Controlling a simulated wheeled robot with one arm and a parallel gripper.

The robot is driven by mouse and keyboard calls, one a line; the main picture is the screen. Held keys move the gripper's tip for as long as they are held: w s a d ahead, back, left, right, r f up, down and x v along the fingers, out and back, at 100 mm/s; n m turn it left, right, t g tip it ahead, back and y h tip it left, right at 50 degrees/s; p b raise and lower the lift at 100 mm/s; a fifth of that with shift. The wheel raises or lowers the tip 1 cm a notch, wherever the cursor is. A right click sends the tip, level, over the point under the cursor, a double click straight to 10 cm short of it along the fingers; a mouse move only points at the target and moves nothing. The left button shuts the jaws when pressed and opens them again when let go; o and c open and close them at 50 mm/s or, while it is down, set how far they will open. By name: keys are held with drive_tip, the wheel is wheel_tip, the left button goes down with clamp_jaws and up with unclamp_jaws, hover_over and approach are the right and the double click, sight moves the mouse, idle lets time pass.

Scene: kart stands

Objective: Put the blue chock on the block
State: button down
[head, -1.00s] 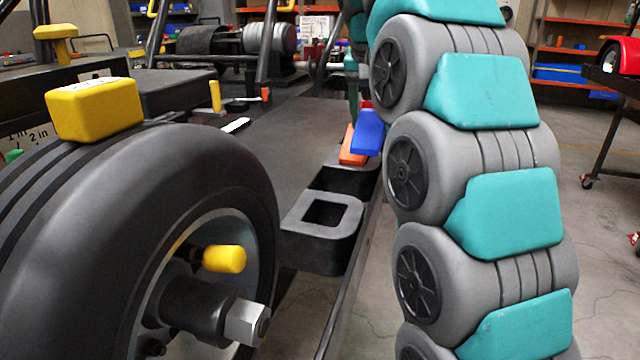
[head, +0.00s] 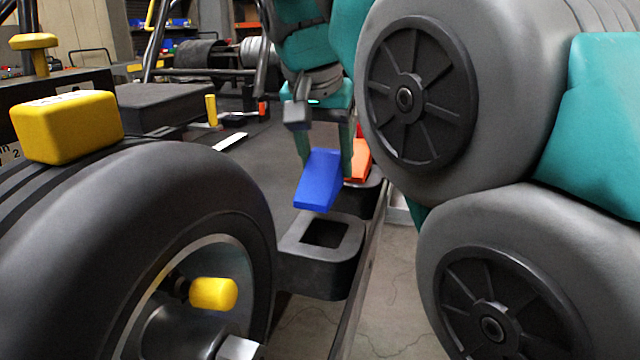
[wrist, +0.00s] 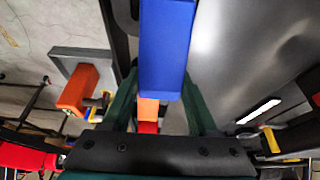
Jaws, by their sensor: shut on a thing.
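The blue chock (head: 319,180) is held tilted between the green fingers of my gripper (head: 325,160). In the wrist view the blue chock (wrist: 166,50) sticks out ahead from between the fingers. A dark grey block (head: 345,265) with a square opening in its top stands by the platform edge. In the head view the chock's lower end shows just above the far edge of this block, and a gap seems to remain. Its exact height is hard to tell. My arm hides part of the area behind.
An orange chock (head: 360,160) sits on another dark block just behind. A large black tire (head: 150,240) with a yellow block (head: 68,127) on it stands at the left. The dark platform (head: 250,165) is mostly clear.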

sight(318, 170)
drive_tip(key=shift+s+a, duration=0.45)
drive_tip(key=shift+s, duration=0.25)
drive_tip(key=shift+w+f, duration=0.1)
drive_tip(key=shift+f, duration=1.75)
drive_tip(key=shift+f, duration=0.1)
drive_tip(key=shift+c, duration=0.9)
unclamp_jaws()
drive_tip(key=p+v, duration=0.1)
drive_tip(key=v, duration=0.6)
drive_tip(key=shift+w, duration=0.1)
drive_tip(key=shift+r, duration=0.4)
